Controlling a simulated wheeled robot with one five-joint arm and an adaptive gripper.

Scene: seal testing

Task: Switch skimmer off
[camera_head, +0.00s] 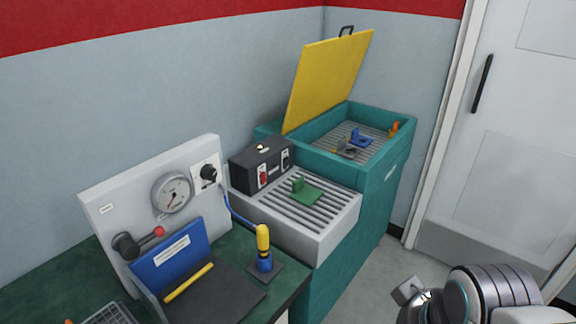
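A black control box (250,178) stands at the back left of a grey slatted drainer, beside a teal tank. No readable label shows which switch belongs to the skimmer, and the switch positions are too small to read. My gripper (408,291) is at the bottom right, partly cut off, well apart from the box. Its fingers do not show clearly.
The teal tank (408,126) has its yellow lid (327,80) raised and several small parts inside. A green part (306,191) lies on the drainer (318,238). A gauge panel (110,204) and a yellow-and-blue tool (263,247) stand left. Grey floor is free before the door (515,150).

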